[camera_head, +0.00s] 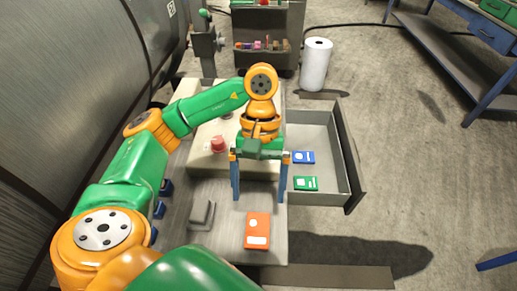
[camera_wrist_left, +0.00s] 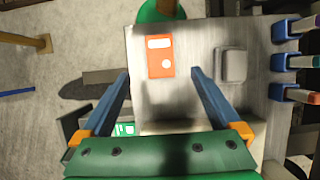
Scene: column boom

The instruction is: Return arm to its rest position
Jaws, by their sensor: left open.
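My left arm comes in from the left in the head view and bends over a grey work table (camera_head: 275,190). My left gripper (camera_head: 260,201) points down above the table with its two blue fingers apart and nothing between them. An orange box (camera_head: 257,231) lies flat on the table in front of the gripper, apart from it. In the left wrist view the open left gripper (camera_wrist_left: 160,72) shows its fingertips apart, with the orange box (camera_wrist_left: 160,56) beyond them. My right gripper does not show.
An open drawer (camera_head: 325,133) at the table's right holds a blue box (camera_head: 304,157) and a green box (camera_head: 305,183). A grey bracket (camera_head: 202,214) and a red button (camera_head: 218,144) are nearby. A large metal cylinder (camera_head: 70,90) bounds the left.

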